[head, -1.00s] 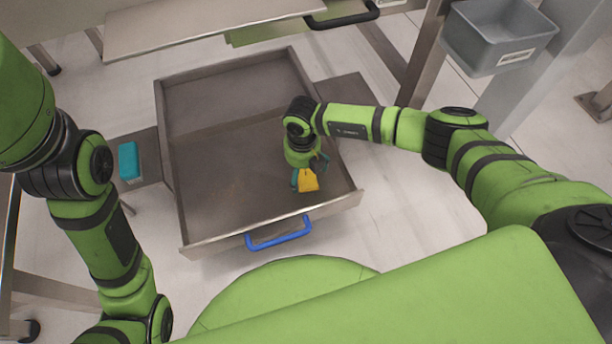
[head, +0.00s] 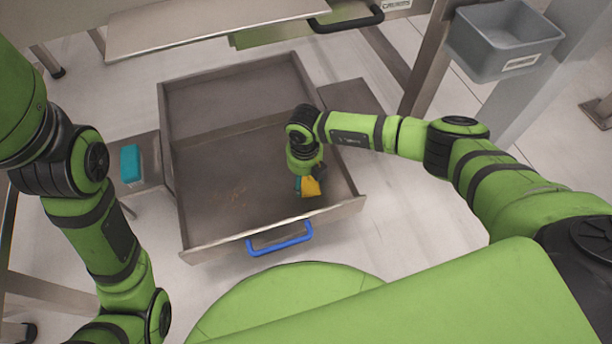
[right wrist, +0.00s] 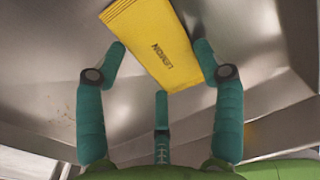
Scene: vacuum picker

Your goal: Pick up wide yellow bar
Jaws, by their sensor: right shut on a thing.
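The wide yellow bar (head: 311,187) is in the open drawer, near its front right corner. In the right wrist view the bar (right wrist: 155,40) is a flat yellow packet with dark lettering, tilted between the fingers, and its far end is cut off by the picture edge. My right gripper (head: 308,181) reaches down into the drawer and is shut on the bar. Its teal fingers (right wrist: 160,52) sit at the bar's two sides in the right wrist view. I cannot tell whether the bar touches the drawer floor. My left gripper is out of view.
The grey metal drawer (head: 215,205) has raised walls and a blue front handle (head: 280,239); the rest of its floor is clear. A teal item (head: 130,163) lies left of the drawer. A grey bin (head: 505,38) is at upper right.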

